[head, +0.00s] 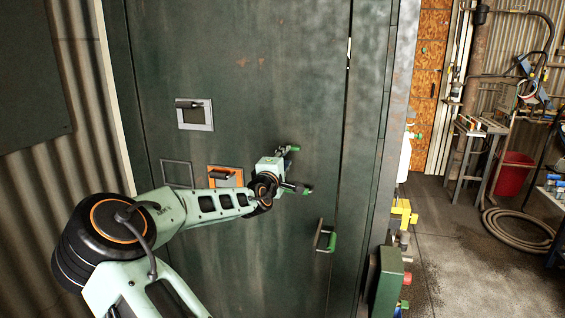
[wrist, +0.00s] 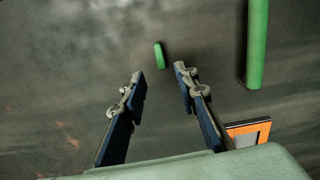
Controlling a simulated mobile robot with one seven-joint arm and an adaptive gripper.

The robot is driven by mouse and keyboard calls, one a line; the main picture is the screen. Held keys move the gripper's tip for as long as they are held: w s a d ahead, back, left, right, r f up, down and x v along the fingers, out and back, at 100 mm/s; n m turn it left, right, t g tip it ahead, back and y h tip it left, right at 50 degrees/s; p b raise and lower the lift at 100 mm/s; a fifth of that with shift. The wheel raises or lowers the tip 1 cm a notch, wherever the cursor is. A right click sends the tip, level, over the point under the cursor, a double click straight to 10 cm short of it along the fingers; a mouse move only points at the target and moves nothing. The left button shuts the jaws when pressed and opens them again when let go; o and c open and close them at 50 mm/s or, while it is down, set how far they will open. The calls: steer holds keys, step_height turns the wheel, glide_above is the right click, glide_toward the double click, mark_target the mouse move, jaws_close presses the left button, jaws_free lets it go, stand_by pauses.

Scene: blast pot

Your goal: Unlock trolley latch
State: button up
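My gripper (head: 299,169) is in front of the dark green metal door in the head view. In the wrist view its two dark fingers (wrist: 158,84) stand apart with nothing between them. A small green piece (wrist: 159,55) shows just beyond the fingertips, apart from them. A green-gripped handle (head: 331,242) is on the door, low and right of my gripper; a longer green bar (wrist: 256,45) at the upper right of the wrist view looks like it. I cannot tell which part is the trolley latch.
An orange-framed fitting (head: 225,177) and a grey-framed fitting (head: 195,114) are on the door (head: 270,60), left of my gripper. A green box (head: 390,282) and yellow fitting (head: 403,213) are right of it. Floor (head: 440,230) is open beyond, with a coiled hose (head: 518,230).

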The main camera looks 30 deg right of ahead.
steer(key=shift+v, duration=1.5)
